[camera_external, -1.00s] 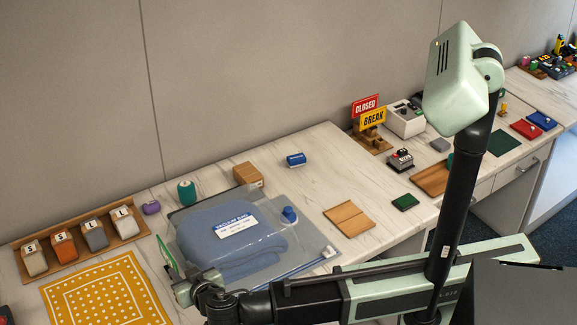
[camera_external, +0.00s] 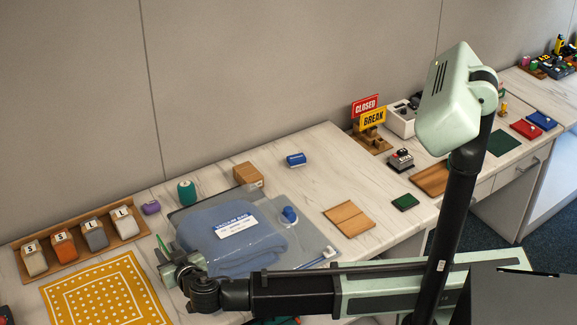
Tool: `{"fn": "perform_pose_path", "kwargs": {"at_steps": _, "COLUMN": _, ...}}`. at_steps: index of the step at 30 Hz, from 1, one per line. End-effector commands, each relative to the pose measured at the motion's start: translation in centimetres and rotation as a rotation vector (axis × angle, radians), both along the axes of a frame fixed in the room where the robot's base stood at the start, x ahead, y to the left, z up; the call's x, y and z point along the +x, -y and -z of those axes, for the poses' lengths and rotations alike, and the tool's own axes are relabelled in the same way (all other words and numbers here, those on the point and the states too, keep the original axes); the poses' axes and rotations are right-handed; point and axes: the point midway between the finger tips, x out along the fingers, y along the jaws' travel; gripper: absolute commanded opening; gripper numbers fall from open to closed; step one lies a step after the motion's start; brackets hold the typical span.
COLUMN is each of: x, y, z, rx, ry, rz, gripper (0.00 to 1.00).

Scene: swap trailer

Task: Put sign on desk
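My gripper (camera_external: 176,265) is at the left of the blue bag, low over the desk. A thin green panel (camera_external: 162,245), seen nearly edge-on, stands up from its jaws; it looks like a sign, but no face or lettering shows. The jaws seem closed on its lower part, which is hidden. A red CLOSED sign (camera_external: 365,104) and a yellow BREAK sign (camera_external: 373,119) stand on a wooden holder (camera_external: 372,142) at the back. The desk (camera_external: 325,165) has a pale marbled top.
A blue vacuum bag (camera_external: 240,252) lies right of my gripper. A yellow dotted cloth (camera_external: 105,295) and a wooden rack (camera_external: 75,240) of lettered blocks lie to the left. Several small items stand behind. A bare strip of desk lies between the bag and the brown mat (camera_external: 349,218).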

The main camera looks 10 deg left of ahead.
Motion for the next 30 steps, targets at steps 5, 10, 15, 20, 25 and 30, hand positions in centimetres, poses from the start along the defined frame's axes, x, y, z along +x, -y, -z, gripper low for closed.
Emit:
{"fn": "perform_pose_path", "kwargs": {"at_steps": 5, "x": 1.1, "y": -1.1, "z": 0.5, "rx": 0.001, "ry": -0.001, "rz": -0.002, "gripper": 0.31}}
{"fn": "perform_pose_path", "kwargs": {"at_steps": 10, "x": 1.0, "y": -1.1, "z": 0.5, "rx": 0.001, "ry": -0.001, "rz": -0.002, "gripper": 0.2}}
{"fn": "perform_pose_path", "kwargs": {"at_steps": 15, "x": 1.0, "y": -1.0, "z": 0.5, "rx": 0.001, "ry": -0.001, "rz": -0.002, "gripper": 0.0}}
{"fn": "perform_pose_path", "kwargs": {"at_steps": 20, "x": 1.0, "y": -1.0, "z": 0.5, "rx": 0.001, "ry": -0.001, "rz": -0.002, "gripper": 0.0}}
{"fn": "perform_pose_path", "kwargs": {"at_steps": 25, "x": 1.0, "y": -1.0, "z": 0.0, "rx": 0.001, "ry": -0.001, "rz": -0.002, "gripper": 0.0}}
{"fn": "perform_pose_path", "kwargs": {"at_steps": 30, "x": 1.0, "y": -1.0, "z": -2.2, "rx": 0.001, "ry": -0.001, "rz": -0.001, "gripper": 0.0}}
